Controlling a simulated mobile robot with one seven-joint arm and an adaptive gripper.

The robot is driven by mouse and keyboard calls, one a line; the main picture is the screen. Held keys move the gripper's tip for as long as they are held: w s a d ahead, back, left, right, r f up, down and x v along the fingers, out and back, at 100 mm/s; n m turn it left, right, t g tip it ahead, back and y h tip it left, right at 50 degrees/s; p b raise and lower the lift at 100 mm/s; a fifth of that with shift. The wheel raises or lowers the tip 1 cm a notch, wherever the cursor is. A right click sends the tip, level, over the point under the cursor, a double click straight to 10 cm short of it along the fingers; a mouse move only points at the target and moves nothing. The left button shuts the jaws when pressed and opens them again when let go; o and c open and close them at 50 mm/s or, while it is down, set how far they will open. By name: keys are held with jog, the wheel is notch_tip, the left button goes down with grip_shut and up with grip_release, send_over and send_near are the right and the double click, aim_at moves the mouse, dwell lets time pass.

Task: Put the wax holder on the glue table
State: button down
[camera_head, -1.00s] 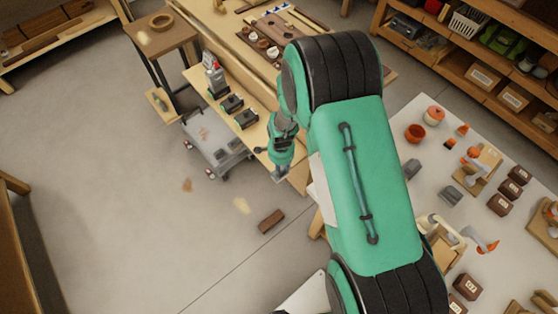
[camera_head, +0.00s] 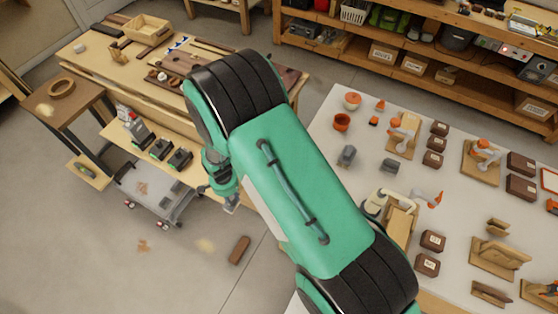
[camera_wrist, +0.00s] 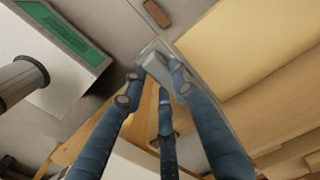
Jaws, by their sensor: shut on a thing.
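My gripper (camera_head: 231,204) hangs in front of the workbench, above the floor, and is small and partly hidden by my arm in the head view. In the wrist view its three blue fingers (camera_wrist: 163,85) are closed around a pale grey block-like thing (camera_wrist: 152,72), which looks like the wax holder. Its lower part is hidden by the fingers. No label marks the glue table. A small dark-legged table (camera_head: 40,108) with a wooden ring (camera_head: 61,88) stands at the left, apart from my gripper.
The workbench (camera_head: 92,62) holds tools and wooden parts; black devices (camera_head: 160,148) stand on its lower front ledge. A grey cart (camera_head: 150,200) sits below. A white table (camera_head: 330,120) with many items is at the right.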

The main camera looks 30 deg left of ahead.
jog(key=shift+r, duration=0.1)
dwell(0.3)
notch_tip(320, 180, up, 22)
jog(key=w+d+m+p, duration=0.2)
jog(key=w+d, duration=0.3)
jog(key=d, duration=0.6)
jog(key=w+d+m+p, duration=0.1)
jog(key=w+d, duration=0.4)
jog(key=d, duration=0.5)
jog(key=w+d+m+p, duration=0.2)
jog(key=w+d, duration=0.2)
jog(key=d, duration=0.7)
jog(key=shift+w+f, duration=0.1)
jog(key=shift+f, duration=2.85)
jog(key=w+a+f, duration=0.1)
jog(key=w+a, duration=0.7)
jog(key=w, duration=0.5)
jog(key=shift+w+a+f, duration=0.25)
jog(key=shift+a, duration=0.1)
jog(key=shift+f, duration=0.15)
